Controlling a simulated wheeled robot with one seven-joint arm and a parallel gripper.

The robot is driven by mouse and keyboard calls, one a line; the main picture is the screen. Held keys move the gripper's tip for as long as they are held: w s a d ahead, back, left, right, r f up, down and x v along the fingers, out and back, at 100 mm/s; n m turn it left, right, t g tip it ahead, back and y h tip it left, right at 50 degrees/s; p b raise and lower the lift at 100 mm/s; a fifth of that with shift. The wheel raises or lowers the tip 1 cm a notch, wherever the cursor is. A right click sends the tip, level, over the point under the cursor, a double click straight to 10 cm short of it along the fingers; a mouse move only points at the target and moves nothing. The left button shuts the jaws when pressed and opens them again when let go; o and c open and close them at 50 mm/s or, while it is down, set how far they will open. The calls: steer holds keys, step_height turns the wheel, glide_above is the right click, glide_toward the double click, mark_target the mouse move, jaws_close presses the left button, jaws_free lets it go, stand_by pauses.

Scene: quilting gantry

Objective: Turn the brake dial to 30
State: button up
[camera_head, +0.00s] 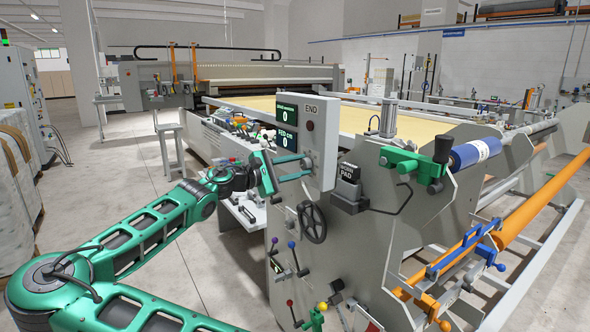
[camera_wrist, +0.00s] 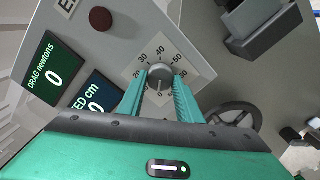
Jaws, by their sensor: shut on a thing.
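The brake dial (camera_wrist: 160,72) is a round grey knob on a pale scale plate (camera_wrist: 180,57), in the middle of the wrist view. Numbers such as 30, 40 and 50 show around it; I cannot tell for sure which one its mark points to. My gripper (camera_wrist: 160,84) has its two green fingers on either side of the knob, shut on it. In the head view my gripper (camera_head: 306,168) reaches the front of the grey control panel (camera_head: 322,138); the dial is hard to make out there. The fingers cover the lower sides of the scale.
A DRAG newtons display (camera_wrist: 52,70) and a FED cm display (camera_wrist: 96,100) both read 0. A dark red button (camera_wrist: 100,18) sits above them. A black handwheel (camera_head: 312,222) and coloured levers (camera_head: 292,245) are below the panel. A grey box labelled PAD (camera_head: 349,172) stands to the right.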

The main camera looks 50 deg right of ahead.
steer(key=m, duration=1.2)
steer(key=shift+f+m, duration=0.1)
steer(key=shift+m, duration=0.2)
steer(key=m, duration=0.6)
steer(key=shift+s, duration=0.1)
steer(key=m, duration=0.6)
steer(key=shift+a, duration=0.1)
steer(key=shift+m, duration=0.3)
steer(key=o, duration=1)
steer(key=shift+r, duration=0.2)
steer(key=shift+o, duration=0.2)
steer(key=v, duration=1)
steer(key=shift+a, duration=0.35)
